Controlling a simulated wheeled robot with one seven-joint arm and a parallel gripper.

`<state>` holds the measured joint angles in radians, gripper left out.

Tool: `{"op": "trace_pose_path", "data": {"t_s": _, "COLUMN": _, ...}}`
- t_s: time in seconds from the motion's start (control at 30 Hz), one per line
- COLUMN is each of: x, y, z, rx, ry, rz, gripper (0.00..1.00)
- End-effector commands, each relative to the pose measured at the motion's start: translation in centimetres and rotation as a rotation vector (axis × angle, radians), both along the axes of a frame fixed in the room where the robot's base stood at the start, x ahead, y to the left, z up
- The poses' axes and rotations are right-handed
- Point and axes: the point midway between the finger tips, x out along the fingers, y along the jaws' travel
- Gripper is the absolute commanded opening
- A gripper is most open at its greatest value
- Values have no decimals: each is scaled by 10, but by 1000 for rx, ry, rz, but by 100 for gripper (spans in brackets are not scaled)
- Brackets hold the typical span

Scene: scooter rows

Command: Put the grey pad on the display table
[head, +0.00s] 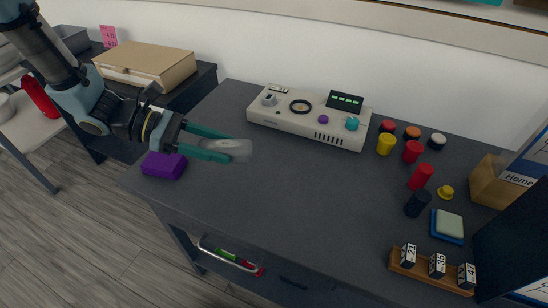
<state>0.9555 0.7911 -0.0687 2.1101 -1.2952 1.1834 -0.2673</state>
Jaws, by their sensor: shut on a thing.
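My gripper (217,147) reaches in from the left over the left part of the dark table. Part of the pad is hidden between the fingers. The dark grey table (290,205), which I take for the display table, has a wide bare area below and right of the pad.
A purple block (163,165) lies at the table's left edge. A cream control box (310,118) stands at the back. Several coloured cylinders (421,176), a blue-and-pale pad stack (447,225) and a wooden number rack (430,272) fill the right side. A cardboard box (148,65) stands back left.

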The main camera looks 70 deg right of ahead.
Motion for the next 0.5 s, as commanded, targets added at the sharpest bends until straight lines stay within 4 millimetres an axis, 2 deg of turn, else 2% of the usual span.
{"op": "trace_pose_path", "data": {"t_s": 0.07, "x": 0, "y": 0, "z": -4, "rx": 1, "ry": 1, "rz": -1, "gripper": 0}}
{"op": "trace_pose_path", "data": {"t_s": 0.33, "x": -1, "y": 0, "z": -47, "rx": 3, "ry": 2, "rz": -2, "gripper": 0}}
{"op": "trace_pose_path", "data": {"t_s": 0.5, "x": 0, "y": 0, "z": -61, "rx": 1, "ry": 1, "rz": -1, "gripper": 0}}
